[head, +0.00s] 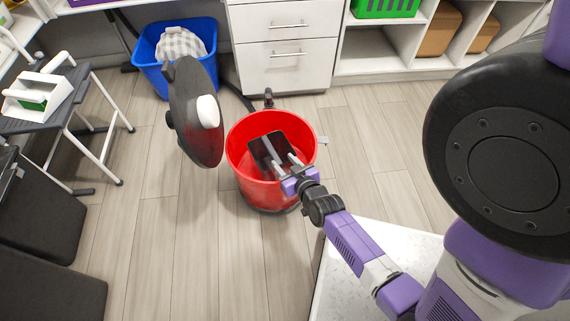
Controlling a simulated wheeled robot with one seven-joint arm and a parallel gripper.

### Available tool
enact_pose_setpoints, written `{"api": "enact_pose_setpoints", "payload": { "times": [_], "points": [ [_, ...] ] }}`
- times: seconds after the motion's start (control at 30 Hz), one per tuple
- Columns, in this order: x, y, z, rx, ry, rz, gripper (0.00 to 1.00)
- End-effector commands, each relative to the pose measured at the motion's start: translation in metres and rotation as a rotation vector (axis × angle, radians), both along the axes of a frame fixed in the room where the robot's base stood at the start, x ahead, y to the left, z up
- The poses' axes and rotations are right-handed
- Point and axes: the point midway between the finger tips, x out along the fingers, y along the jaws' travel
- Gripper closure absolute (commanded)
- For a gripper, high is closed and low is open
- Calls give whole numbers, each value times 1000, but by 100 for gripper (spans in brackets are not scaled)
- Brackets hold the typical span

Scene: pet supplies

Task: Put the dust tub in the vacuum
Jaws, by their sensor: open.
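The vacuum is an open red drum (240,168) on the floor in the middle of the head view. Its dark lid (190,128), with a white round part on it, stands tilted up at the drum's left. A dark, box-like piece (262,146), which looks like the dust tub, shows within the drum's opening. My gripper (280,164) is over the drum's right part, fingers open and pointing at the dark piece. I cannot tell whether the fingers touch it or how deep it sits. Its lower side is hidden.
A blue bin (150,72) with a checked cloth stands behind at left, and white drawers (285,65) stand behind the drum. A grey step stool (62,105) is at left. A light tabletop (345,285) lies below my arm. The floor in front of the drum is clear.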

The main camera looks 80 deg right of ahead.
Motion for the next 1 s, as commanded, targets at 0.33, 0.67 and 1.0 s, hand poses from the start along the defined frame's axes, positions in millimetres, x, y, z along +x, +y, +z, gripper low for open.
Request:
{"api": "enact_pose_setpoints", "payload": {
  "times": [0.33, 0.67, 1.0],
  "points": [
    [-25, 159, 74, -38, -18, 331, 57],
    [-78, 271, 201, -51, -79, 688, 57],
    [-96, 301, 260, -46, -112, 822, 57]
  ]
}}
